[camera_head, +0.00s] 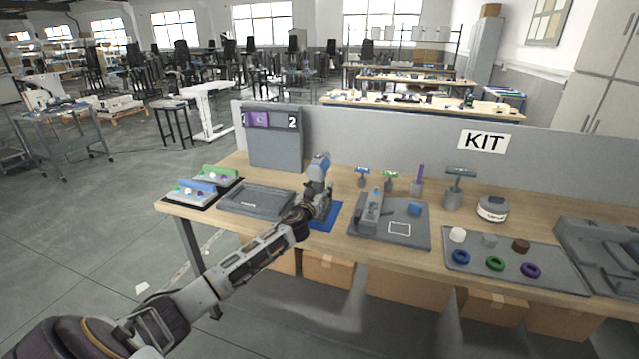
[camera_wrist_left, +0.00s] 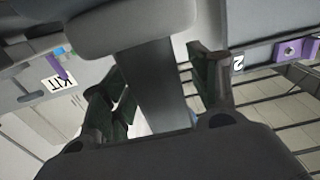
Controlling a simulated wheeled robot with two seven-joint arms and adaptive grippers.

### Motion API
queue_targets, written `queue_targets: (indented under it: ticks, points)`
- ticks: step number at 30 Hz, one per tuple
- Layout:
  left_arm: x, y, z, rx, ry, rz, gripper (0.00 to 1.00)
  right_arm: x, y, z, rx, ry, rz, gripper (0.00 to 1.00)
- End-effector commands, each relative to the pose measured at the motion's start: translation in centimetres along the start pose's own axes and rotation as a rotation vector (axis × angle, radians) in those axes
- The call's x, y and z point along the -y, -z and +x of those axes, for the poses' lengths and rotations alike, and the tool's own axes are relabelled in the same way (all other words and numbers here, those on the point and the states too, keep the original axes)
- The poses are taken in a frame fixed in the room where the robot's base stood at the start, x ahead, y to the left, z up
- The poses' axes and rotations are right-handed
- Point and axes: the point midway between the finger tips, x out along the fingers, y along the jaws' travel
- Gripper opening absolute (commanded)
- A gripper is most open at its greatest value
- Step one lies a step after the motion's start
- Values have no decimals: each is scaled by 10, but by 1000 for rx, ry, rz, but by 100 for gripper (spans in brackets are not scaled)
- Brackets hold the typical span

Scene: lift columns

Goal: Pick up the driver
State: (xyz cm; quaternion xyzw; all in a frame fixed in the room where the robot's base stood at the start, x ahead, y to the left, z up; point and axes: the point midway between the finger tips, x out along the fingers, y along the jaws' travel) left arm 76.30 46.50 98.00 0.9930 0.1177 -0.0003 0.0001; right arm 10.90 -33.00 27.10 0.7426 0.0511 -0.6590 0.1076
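In the left wrist view the driver's grey handle (camera_wrist_left: 153,85) runs between the two fingers (camera_wrist_left: 160,92) of that gripper. The fingers are spread, with a pale gap showing beside the handle on the right. Contact on the left side cannot be told. My right gripper is not in view.
A grey tray (camera_head: 257,213) lies left of the driver, and a grey fixture (camera_head: 408,236) stands close on its right. A grey panel (camera_head: 275,150) stands behind left. Small tools on stands (camera_head: 390,185) are behind right. A tray of rings (camera_head: 472,266) lies farther right.

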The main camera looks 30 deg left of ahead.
Motion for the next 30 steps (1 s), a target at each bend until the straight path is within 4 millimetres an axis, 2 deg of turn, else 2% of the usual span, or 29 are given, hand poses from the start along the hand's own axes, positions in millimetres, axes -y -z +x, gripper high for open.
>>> queue_targets:
  ticks: [2,13,30]
  points:
    - [0,0,0,0,0,0,49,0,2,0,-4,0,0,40]
    - [0,0,0,0,0,0,2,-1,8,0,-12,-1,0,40]
    - [0,12,0,-7,0,-1,0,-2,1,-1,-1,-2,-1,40]
